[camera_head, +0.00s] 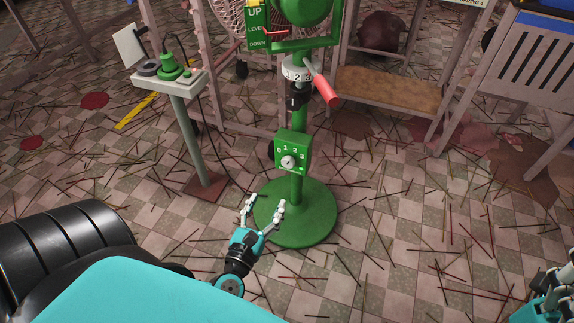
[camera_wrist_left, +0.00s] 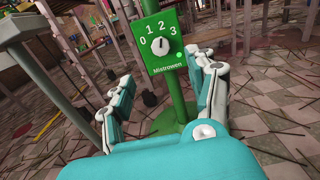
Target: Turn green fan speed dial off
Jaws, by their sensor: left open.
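The green fan speed dial box (camera_head: 292,151) is mounted on a green post above a round green base (camera_head: 312,226). Its face carries the numbers 0, 1, 2 and 3 around a white knob (camera_head: 289,161). In the left wrist view the knob (camera_wrist_left: 160,45) is plain, with its marking pointing about upward, between 1 and 2; the exact setting is hard to tell. My left gripper (camera_head: 263,204) is open and empty, below and in front of the box, apart from it. Its fingers (camera_wrist_left: 160,95) frame the post in the left wrist view. My right gripper (camera_head: 553,289) shows only partly at the right edge.
Higher on the post are a white numbered ring (camera_head: 298,73) and a red handle (camera_head: 325,88). A grey pedestal (camera_head: 188,130) with a green control stands left. A wooden bench (camera_head: 388,92) is behind. Incense sticks litter the tiled floor.

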